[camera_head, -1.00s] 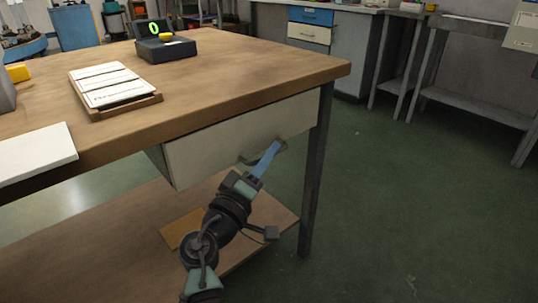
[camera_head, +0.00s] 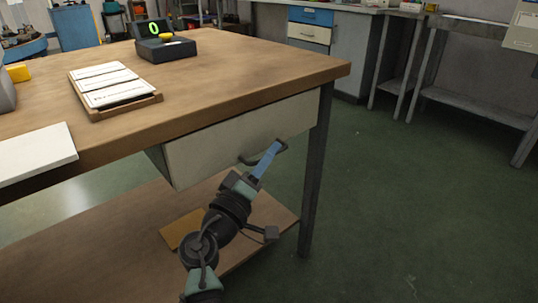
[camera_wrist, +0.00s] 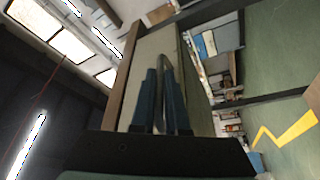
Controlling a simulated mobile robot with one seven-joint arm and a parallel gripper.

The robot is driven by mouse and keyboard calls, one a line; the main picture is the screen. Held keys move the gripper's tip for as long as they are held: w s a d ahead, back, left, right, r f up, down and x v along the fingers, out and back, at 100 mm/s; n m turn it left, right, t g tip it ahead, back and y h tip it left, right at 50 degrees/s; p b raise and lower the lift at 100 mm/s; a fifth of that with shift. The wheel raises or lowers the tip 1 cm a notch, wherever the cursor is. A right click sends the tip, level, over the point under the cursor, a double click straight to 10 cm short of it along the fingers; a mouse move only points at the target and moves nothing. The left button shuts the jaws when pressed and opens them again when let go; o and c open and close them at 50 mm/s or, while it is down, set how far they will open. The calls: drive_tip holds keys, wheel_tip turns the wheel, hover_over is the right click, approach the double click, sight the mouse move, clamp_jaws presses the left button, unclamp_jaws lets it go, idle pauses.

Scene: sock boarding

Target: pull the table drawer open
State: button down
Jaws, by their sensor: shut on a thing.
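The table drawer has a pale, off-white front (camera_head: 210,150) under the wooden tabletop. Its left side panel shows in the head view, but the inside is hidden beneath the tabletop. A dark bar handle (camera_head: 252,160) sticks out from the drawer front. My gripper (camera_head: 275,149), with blue fingers, reaches up from below and is shut on the right part of the handle. In the wrist view my gripper (camera_wrist: 159,75) has both fingers alongside the handle (camera_wrist: 164,64), with the drawer front (camera_wrist: 148,52) behind them.
The wooden table (camera_head: 240,75) carries a document tray (camera_head: 125,105), a dark device with a green digit (camera_head: 165,46) and a white sheet (camera_head: 35,153). A dark table leg (camera_head: 315,180) stands right of my gripper. A lower shelf (camera_head: 110,240) lies below. The green floor at right is clear.

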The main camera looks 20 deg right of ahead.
idle(0.3)
drive_tip(key=s+d+p, duration=0.1)
drive_tip(key=s+d, duration=0.3)
drive_tip(key=s, duration=0.7)
drive_tip(key=s+d+p, duration=0.2)
drive_tip(key=s+d, duration=0.2)
drive_tip(key=s, duration=0.7)
drive_tip(key=shift+s+p, duration=0.15)
drive_tip(key=shift+p, duration=0.15)
drive_tip(key=c, duration=0.9)
unclamp_jaws()
drive_tip(key=b+v, duration=0.1)
drive_tip(key=v, duration=1.1)
drive_tip(key=shift+s+a+f, duration=0.1)
drive_tip(key=shift+s+a, duration=0.15)
drive_tip(key=shift+a, duration=0.05)
